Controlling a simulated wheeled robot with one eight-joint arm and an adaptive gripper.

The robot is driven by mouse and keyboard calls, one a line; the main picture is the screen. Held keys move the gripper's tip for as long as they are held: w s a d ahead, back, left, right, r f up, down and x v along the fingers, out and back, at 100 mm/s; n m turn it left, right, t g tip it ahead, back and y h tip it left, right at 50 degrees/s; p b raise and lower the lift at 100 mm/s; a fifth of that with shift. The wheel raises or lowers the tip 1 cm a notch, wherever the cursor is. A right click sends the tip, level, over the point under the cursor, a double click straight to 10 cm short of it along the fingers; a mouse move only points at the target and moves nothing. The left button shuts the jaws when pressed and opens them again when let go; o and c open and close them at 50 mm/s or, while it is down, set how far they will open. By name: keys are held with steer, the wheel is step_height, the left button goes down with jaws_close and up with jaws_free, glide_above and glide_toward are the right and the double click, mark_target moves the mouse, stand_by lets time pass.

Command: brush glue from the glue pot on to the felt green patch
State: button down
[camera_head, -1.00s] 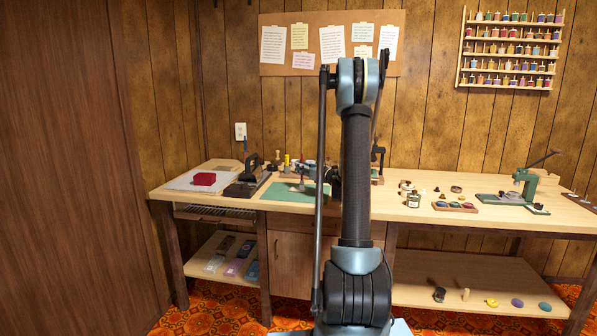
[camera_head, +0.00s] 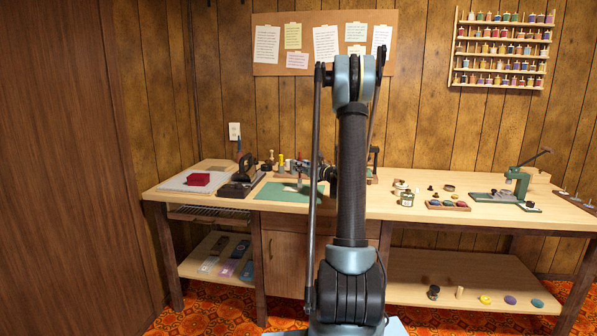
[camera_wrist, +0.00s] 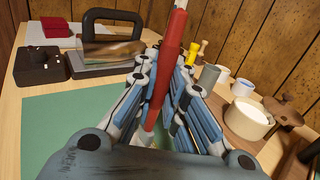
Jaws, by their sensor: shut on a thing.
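My gripper (camera_wrist: 167,64) is shut on a red-handled tool (camera_wrist: 174,42), which looks like a brush, and holds it steeply upright above a green mat (camera_wrist: 55,125). The tool's working end is hidden between my fingers and wrist. In the head view my arm covers most of the gripper, over the left half of the bench near the green mat (camera_head: 275,193). A pale pot (camera_wrist: 248,118) stands to the right in the wrist view; I cannot tell whether it is the glue pot. A green disc (camera_head: 537,303) lies on the lower right shelf; I cannot tell whether it is the felt patch.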

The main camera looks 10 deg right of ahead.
mark_target(300, 157)
steer(key=shift+r, duration=2.05)
